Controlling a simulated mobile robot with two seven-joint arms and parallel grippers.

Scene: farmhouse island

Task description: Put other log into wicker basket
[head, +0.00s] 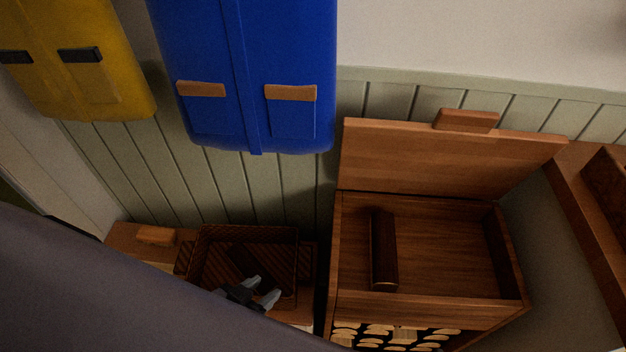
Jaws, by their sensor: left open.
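A dark brown log (383,250) lies inside the open wooden box, near its left wall. The wicker basket (296,262) stands left of the box on a low bench. A dark diagonal shape inside the basket may be another log, but it is too dim to be sure. My left gripper (263,290) is open at the front of the basket, with its grey fingers apart and nothing seen between them. My own arm hides the area at the lower left. My right gripper is not in view.
The wooden box (450,270) has its lid (450,160) raised against the panelled wall. Cut firewood (395,335) shows below its front. A small wooden block (157,235) sits left of the basket. Blue (250,60) and yellow (85,70) coats hang above. A wooden shelf (590,215) stands at right.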

